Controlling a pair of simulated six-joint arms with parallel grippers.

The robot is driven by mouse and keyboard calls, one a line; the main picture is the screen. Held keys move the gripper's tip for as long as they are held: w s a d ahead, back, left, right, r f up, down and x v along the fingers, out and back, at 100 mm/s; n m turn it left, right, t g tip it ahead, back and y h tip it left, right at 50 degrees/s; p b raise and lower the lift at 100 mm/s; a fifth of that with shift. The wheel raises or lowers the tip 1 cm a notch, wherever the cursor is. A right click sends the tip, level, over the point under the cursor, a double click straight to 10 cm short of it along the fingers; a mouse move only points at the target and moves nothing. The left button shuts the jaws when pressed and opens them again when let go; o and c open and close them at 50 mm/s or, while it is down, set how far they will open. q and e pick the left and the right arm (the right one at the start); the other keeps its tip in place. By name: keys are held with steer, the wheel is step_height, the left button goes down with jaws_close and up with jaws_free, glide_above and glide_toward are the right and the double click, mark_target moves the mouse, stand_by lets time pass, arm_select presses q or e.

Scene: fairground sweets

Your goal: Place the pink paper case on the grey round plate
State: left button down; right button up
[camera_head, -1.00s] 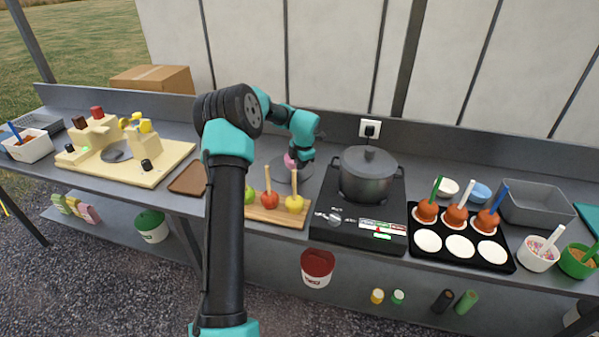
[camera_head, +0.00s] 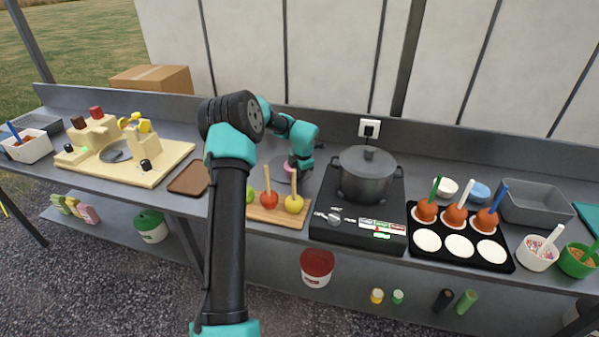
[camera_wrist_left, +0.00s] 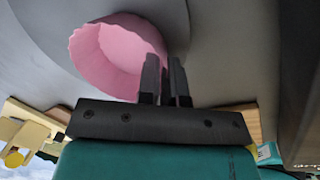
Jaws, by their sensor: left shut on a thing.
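The pink paper case (camera_head: 288,167) is at my left gripper (camera_head: 295,174), in the middle of the counter. It shows larger in the left wrist view (camera_wrist_left: 112,50), a fluted round cup beside the two fingers (camera_wrist_left: 166,82). The fingers are close together on the case's wall. The grey round plate (camera_head: 276,173) lies under the case, and the plate's grey disc also fills the upper left of the wrist view (camera_wrist_left: 52,18). Whether the case touches the plate I cannot tell. My wrist hides part of the plate in the head view. My right gripper is not in view.
A wooden board (camera_head: 270,214) with apples on sticks lies just in front. A dark pot (camera_head: 366,177) on a black hob (camera_head: 350,235) stands close to the right. A brown tray (camera_head: 188,178) lies to the left.

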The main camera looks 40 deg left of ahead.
arm_select(q)
steer(key=c, duration=1.3)
jaws_free()
steer(key=shift+f, duration=0.1)
steer(key=v, duration=1.2)
steer(key=shift+a, duration=0.1)
